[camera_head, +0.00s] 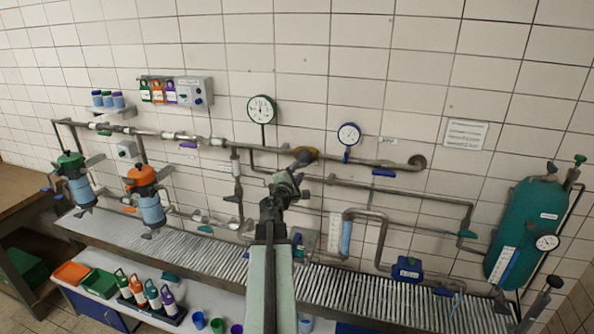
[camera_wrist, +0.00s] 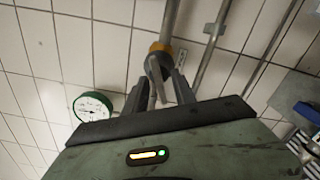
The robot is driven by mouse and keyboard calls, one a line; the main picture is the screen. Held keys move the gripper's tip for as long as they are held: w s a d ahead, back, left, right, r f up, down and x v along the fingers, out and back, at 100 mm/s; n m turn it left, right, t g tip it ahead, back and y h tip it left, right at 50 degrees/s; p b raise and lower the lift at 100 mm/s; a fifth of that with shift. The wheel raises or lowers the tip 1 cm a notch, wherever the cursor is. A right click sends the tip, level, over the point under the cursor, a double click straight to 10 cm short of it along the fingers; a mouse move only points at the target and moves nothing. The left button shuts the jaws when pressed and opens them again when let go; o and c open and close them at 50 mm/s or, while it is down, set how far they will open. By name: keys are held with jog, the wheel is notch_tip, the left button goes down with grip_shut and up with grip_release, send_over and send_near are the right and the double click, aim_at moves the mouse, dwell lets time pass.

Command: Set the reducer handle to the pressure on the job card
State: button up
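The orange-collared reducer (camera_head: 306,154) sits on the wall pipe above my gripper (camera_head: 290,181). In the wrist view its orange collar (camera_wrist: 160,48) is at top centre, with a grey handle (camera_wrist: 156,78) extending down from it. My gripper (camera_wrist: 159,90) has its two dark fingers apart, one on each side of the handle. I cannot tell whether either finger touches it. A green-rimmed gauge (camera_head: 262,109) is left of the reducer and a blue-rimmed gauge (camera_head: 349,134) right of it. A white sheet (camera_head: 465,134) on the right wall may be the job card; its text is too small to read.
Pipes run along the tiled wall around my arm. A grated trough (camera_head: 390,296) lies below. A teal tank (camera_head: 528,230) stands at the right. Orange-topped (camera_head: 142,176) and green-topped (camera_head: 70,160) filter units hang at the left. A small label (camera_head: 388,141) is beside the blue-rimmed gauge.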

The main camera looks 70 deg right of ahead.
jog(key=shift+w+d, duration=0.35)
jog(key=shift+d, duration=0.2)
grip_shut()
jog(key=shift+m, duration=1.6)
grip_release()
jog(key=shift+a, duration=0.1)
